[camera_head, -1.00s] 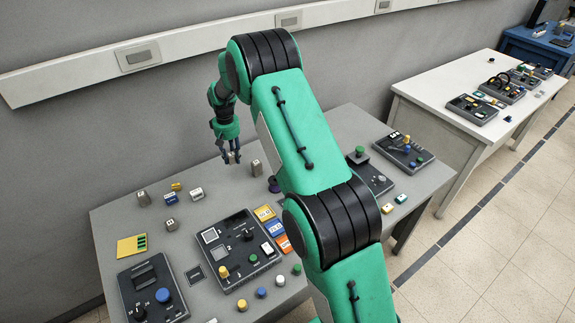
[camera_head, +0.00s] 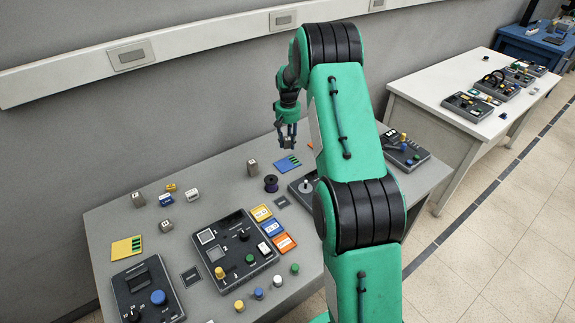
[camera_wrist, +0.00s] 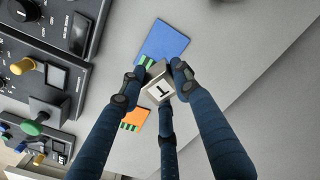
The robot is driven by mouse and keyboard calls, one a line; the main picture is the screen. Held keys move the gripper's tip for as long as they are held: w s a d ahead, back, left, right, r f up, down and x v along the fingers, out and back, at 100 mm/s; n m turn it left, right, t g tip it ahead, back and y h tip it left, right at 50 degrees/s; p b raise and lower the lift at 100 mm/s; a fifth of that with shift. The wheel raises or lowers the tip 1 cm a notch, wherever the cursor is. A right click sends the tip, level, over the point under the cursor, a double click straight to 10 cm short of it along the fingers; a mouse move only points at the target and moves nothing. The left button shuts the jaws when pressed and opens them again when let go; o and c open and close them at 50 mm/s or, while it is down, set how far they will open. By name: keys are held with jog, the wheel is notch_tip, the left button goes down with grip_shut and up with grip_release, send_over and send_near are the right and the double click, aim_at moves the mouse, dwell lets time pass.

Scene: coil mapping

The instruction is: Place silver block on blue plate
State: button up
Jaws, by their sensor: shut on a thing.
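My gripper (camera_head: 288,138) is shut on a silver block (camera_wrist: 160,91), whose pale face marked 1 shows in the wrist view. In the head view the block is small and partly hidden by the fingers. The blue plate (camera_head: 288,165), with green stripes at one end, lies on the grey table below my gripper. In the wrist view the blue plate (camera_wrist: 166,40) shows just beyond the block, which overlaps its striped end. The block appears held above the table; its exact height is hard to tell.
Another silver block (camera_head: 252,167) and a dark spool (camera_head: 271,183) stand left of the plate. A control box (camera_head: 303,187) is near the plate, partly behind my arm. An orange plate (camera_wrist: 132,121) shows in the wrist view. A yellow plate (camera_head: 126,248) lies at far left.

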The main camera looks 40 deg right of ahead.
jog(key=shift+f, duration=0.1)
jog(key=b, duration=0.1)
send_over(288, 164)
jog(key=shift+w+f, duration=0.15)
jog(key=shift+f, duration=2.85)
jog(key=shift+f+b, duration=0.6)
jog(key=shift+f, duration=1.3)
jog(key=shift+f, duration=0.1)
jog(key=o, duration=1.3)
jog(key=shift+c, duration=0.2)
